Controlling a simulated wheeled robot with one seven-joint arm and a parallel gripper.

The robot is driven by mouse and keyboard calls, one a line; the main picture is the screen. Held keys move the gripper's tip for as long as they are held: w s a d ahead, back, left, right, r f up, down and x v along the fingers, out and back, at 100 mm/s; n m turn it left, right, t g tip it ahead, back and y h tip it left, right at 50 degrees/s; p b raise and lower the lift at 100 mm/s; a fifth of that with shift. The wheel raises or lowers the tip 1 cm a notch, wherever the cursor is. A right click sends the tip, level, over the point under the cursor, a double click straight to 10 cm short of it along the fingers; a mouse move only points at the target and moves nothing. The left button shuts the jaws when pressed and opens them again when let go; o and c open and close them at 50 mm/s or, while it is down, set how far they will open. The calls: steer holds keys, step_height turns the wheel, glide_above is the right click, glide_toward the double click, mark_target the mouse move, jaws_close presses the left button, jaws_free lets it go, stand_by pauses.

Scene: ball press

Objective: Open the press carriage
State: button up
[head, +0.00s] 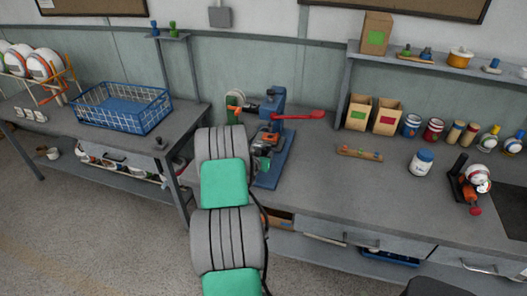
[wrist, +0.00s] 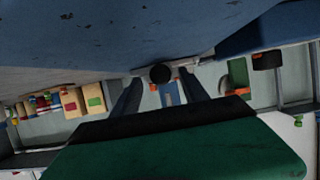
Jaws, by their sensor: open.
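The blue press (head: 277,160) stands on the grey workbench, with a red lever (head: 300,115) reaching out to the right. My gripper (head: 266,141) is in front of the press column, partly hidden by my own arm. In the wrist view my gripper (wrist: 160,92) is open, its two dark fingers spread apart. A round black knob (wrist: 160,73) shows between the fingertips; I cannot tell whether they touch it. Blue press surfaces (wrist: 110,35) fill the top of the wrist view. The carriage cannot be made out clearly, and its position cannot be told.
A blue wire basket (head: 122,107) stands on the left bench. A small tray (head: 359,152), a white jar (head: 421,165) and a small clamp device (head: 468,184) are to the right of the press. Boxes and cans line the back wall.

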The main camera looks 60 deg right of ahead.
steer(key=shift+x, duration=0.95)
jaws_close()
stand_by(0.7)
